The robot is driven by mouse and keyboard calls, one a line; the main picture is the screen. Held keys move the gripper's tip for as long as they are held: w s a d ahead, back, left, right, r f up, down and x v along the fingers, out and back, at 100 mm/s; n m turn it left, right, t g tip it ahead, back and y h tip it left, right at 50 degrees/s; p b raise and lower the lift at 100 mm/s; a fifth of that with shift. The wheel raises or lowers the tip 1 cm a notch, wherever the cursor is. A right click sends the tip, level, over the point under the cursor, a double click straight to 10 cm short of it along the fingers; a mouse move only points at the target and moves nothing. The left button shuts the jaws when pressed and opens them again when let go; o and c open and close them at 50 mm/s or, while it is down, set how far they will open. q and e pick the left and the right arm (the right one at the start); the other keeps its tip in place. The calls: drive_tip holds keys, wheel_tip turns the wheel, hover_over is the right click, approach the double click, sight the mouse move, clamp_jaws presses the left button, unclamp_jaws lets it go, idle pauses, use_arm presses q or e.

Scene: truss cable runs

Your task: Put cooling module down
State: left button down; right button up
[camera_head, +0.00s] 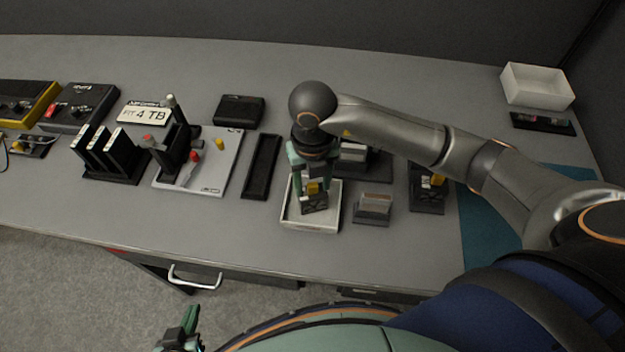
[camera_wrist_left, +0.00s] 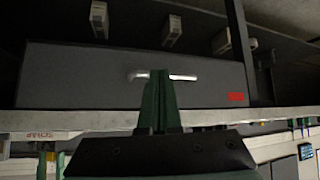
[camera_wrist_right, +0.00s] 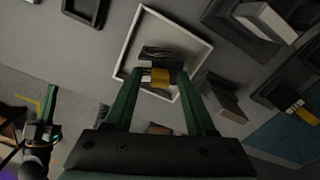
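The cooling module (camera_head: 315,205), a dark block with a yellow tab, is in the white square tray (camera_head: 297,222) at the table's front middle. It appears to rest on the tray floor; its underside is hidden. My right gripper (camera_head: 312,185) points down over the tray. Its green fingers are spread on both sides of the module, with gaps beside the yellow tab. In the right wrist view the module (camera_wrist_right: 160,77) lies between the fingertips, inside the tray rim (camera_wrist_right: 128,40). My left gripper (camera_head: 180,335) is low before the table; its fingers (camera_wrist_left: 159,80) are together and empty.
Right of the tray stand a small dark holder (camera_head: 373,208) and a black dock with a yellow tab (camera_head: 428,195). A narrow black tray (camera_head: 262,165) lies left. A white bin (camera_head: 537,87) is at the back right. A drawer handle (camera_head: 195,278) sticks out below the table edge.

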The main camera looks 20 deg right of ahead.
drive_tip(key=shift+r+p, duration=0.35)
drive_tip(key=shift+r, duration=0.35)
wheel_tip(320, 180, up, 11)
drive_tip(key=shift+r, duration=0.15)
idle(0.4)
